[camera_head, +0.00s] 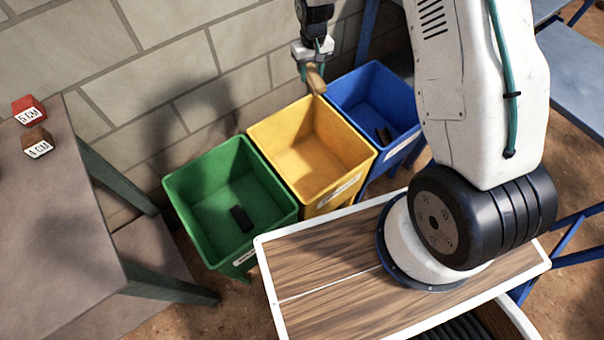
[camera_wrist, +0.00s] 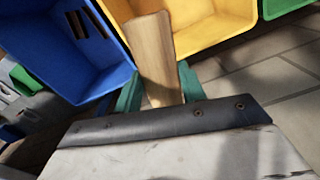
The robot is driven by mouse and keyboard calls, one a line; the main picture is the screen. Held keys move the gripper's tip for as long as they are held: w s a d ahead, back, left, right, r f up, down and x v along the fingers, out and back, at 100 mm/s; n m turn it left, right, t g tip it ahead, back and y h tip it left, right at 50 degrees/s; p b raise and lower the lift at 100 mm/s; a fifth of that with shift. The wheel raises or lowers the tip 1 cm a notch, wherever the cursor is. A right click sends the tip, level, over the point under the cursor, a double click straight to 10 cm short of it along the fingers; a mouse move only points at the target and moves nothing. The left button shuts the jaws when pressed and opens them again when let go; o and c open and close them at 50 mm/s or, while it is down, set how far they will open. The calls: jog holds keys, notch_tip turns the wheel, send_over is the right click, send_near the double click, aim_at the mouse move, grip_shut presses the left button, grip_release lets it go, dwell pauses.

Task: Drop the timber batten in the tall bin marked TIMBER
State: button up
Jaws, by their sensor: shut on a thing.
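My gripper (camera_head: 314,68) is shut on the timber batten (camera_head: 316,82), a short pale wooden piece. In the head view it is held up near the wall, around the back of the yellow and blue bins. In the wrist view the batten (camera_wrist: 152,45) stands out between the green fingers (camera_wrist: 158,88), with the blue bin (camera_wrist: 62,60) to its left and the yellow bin (camera_wrist: 210,22) behind it and to its right. The yellow bin (camera_head: 300,190), blue bin (camera_head: 345,100) and green bin (camera_head: 185,200) stand in a row. Their front labels are too small to read.
Dark pieces (camera_head: 384,135) lie in the blue bin, and a black block (camera_head: 241,218) lies in the green one. The yellow bin looks empty. A table (camera_head: 70,230) at left bears blocks marked 5 CM (camera_head: 29,110) and 4 CM (camera_head: 38,143). A block wall (camera_head: 150,70) stands close behind the bins.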

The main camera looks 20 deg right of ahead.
jog(key=s+a+f+n, duration=0.1)
jog(key=s+f, duration=0.1)
jog(key=f, duration=0.7)
jog(key=s+a+f, duration=0.1)
jog(key=s+f, duration=0.2)
jog(key=f, duration=0.5)
jog(key=n, duration=0.2)
send_over(314, 181)
notch_tip(314, 181, down, 19)
jog(key=shift+w+f, duration=0.1)
jog(key=shift+f, duration=2.45)
jog(key=shift+f, duration=0.2)
jog(key=o, duration=1.1)
jog(key=shift+w, duration=0.1)
